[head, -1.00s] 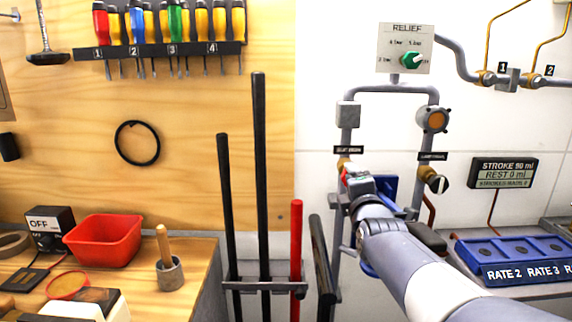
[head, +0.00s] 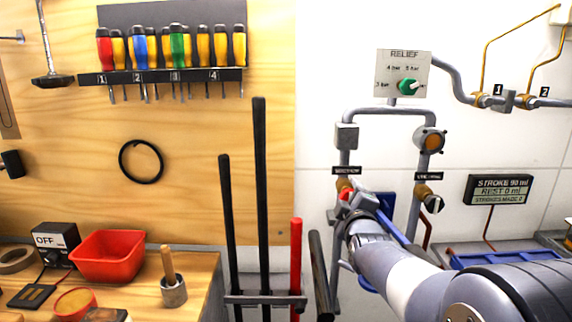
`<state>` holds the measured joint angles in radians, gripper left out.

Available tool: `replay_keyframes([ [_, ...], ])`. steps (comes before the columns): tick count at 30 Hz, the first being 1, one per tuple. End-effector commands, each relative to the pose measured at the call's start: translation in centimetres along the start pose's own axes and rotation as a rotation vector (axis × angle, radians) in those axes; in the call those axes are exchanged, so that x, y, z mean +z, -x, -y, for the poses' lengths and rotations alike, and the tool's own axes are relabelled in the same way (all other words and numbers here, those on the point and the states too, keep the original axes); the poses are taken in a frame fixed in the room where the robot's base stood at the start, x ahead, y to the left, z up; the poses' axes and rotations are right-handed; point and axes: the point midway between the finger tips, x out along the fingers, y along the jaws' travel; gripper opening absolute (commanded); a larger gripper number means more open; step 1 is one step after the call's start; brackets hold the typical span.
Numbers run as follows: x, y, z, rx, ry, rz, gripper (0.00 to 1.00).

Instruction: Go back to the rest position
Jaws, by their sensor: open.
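My arm reaches in from the lower right of the head view, pointing away from me toward the pipework. My gripper (head: 350,197) is at its far end, in front of the left pipe, close to a brass valve with a red part. The fingertips are small and partly hidden by my own wrist, so I cannot tell whether they touch the valve. No held object shows. The relief panel (head: 404,74) with its green knob (head: 408,86) is above the gripper. The right valve (head: 428,197) has a black and white knob.
A rack of long bars (head: 262,200) stands just left of my arm. A wooden bench with a red bin (head: 107,256) and a mortar (head: 173,290) is at the lower left. A display (head: 499,190) and a blue tray (head: 500,259) are on the right.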

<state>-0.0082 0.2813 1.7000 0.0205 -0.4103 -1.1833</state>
Motion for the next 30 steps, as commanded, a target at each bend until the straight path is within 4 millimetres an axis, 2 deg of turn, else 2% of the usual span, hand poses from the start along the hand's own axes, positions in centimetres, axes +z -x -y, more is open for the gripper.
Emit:
replay_keyframes([
  [12, -0.14, 0.0, -0.54, -0.003, -0.318, 0.002, 0.65],
  [30, -0.09, 0.01, -0.66, -0.002, -0.686, 0.002, 0.65],
])
